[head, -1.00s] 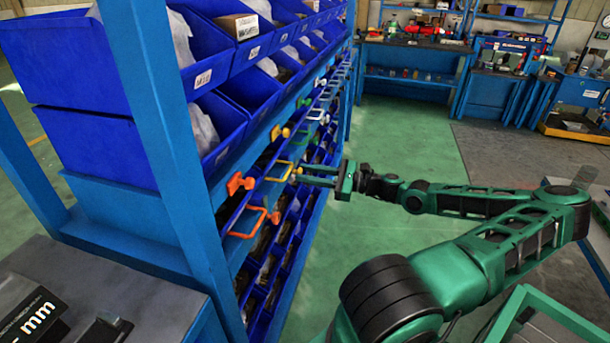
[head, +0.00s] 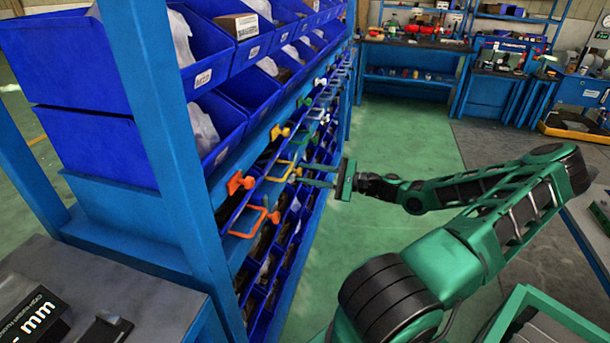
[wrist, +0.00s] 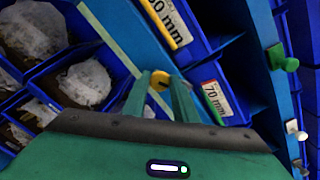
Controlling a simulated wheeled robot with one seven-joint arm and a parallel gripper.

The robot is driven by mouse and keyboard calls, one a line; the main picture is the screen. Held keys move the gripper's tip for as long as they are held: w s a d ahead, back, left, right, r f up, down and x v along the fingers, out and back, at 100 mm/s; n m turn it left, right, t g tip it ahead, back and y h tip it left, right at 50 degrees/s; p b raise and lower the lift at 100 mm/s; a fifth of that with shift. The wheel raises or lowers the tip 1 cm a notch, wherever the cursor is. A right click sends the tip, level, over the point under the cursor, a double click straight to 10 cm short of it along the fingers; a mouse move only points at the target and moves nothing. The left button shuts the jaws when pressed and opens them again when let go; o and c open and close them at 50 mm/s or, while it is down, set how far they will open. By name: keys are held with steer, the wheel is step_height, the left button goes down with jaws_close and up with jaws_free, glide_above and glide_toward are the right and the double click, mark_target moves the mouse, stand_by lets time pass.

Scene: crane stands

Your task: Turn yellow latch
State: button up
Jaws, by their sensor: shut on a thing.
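My gripper (wrist: 158,82) is shut on a small yellow latch (wrist: 160,80), whose rounded end shows between the two fingertips in the wrist view. In the head view my gripper (head: 298,173) reaches left to the front of the blue rack, beside a yellow drawer handle (head: 279,171). The held latch is mostly hidden there by the fingers. Another yellow latch (head: 280,131) sticks out higher on the rack, apart from my gripper.
The blue rack (head: 165,130) holds several blue bins. An orange latch (head: 240,182) and an orange handle (head: 262,218) stick out nearer. A green knob (wrist: 290,64) shows in the wrist view.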

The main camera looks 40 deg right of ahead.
steer(key=n, duration=1.1)
steer(key=shift+f, duration=0.3)
steer(key=shift+s, duration=0.1)
stand_by(0.3)
steer(key=o, duration=1)
steer(key=shift+o, duration=0.2)
steer(key=shift+n, duration=0.3)
steer(key=v, duration=1)
steer(key=shift+s+d, duration=0.25)
steer(key=shift+d, duration=0.05)
